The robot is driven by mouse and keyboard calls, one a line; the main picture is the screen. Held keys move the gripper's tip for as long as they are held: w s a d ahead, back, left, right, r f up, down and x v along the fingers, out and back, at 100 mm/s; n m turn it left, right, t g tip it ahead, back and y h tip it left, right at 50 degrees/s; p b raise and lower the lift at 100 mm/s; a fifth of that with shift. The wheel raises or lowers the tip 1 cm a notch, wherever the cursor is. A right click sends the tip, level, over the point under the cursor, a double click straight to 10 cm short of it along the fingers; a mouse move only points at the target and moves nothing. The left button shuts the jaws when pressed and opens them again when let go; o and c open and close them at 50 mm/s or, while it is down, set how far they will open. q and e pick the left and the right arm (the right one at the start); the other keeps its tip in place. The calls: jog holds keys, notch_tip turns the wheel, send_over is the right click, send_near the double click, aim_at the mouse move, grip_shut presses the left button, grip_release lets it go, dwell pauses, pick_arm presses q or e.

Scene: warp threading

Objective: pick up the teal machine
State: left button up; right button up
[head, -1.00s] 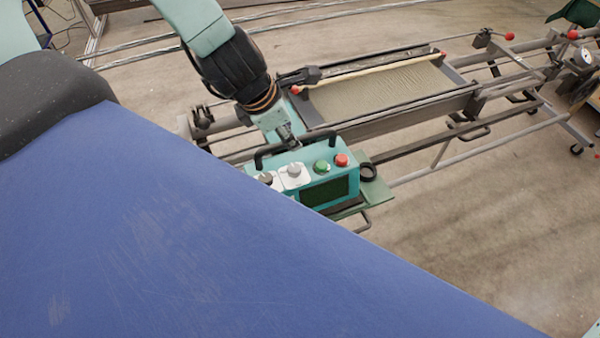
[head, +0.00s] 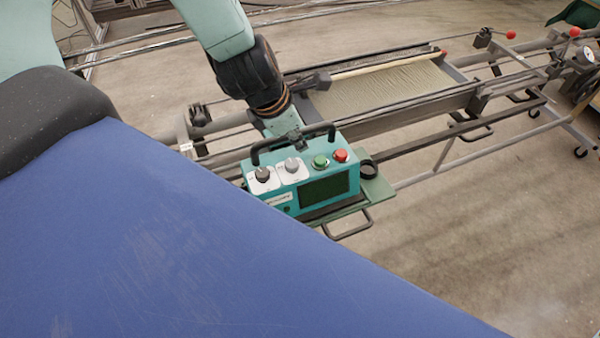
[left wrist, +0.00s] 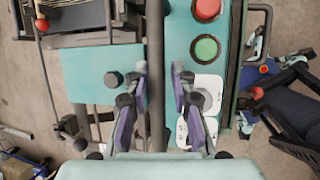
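The teal machine (head: 325,192) sits on a green shelf (head: 378,190) at the frame's near end. My left gripper (head: 292,138) is at the handle from above. In the left wrist view the dark handle bar (left wrist: 156,60) runs between the two fingers of the left gripper (left wrist: 159,75). The fingers stand apart with gaps beside the bar, so the gripper is open around it. The machine's buttons show right of the bar. My right gripper is out of view.
A long metal frame with a cream warp bed (head: 380,85) extends behind the machine to the right. A loop handle (head: 348,226) juts from the shelf's front. Concrete floor is clear at lower right.

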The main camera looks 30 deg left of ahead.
pick_arm(q)
jog(key=shift+a+f, duration=0.1)
jog(key=shift+a, duration=0.15)
grip_shut()
jog(key=shift+d, duration=0.1)
jog(key=shift+w, duration=0.15)
jog(key=shift+r, duration=0.2)
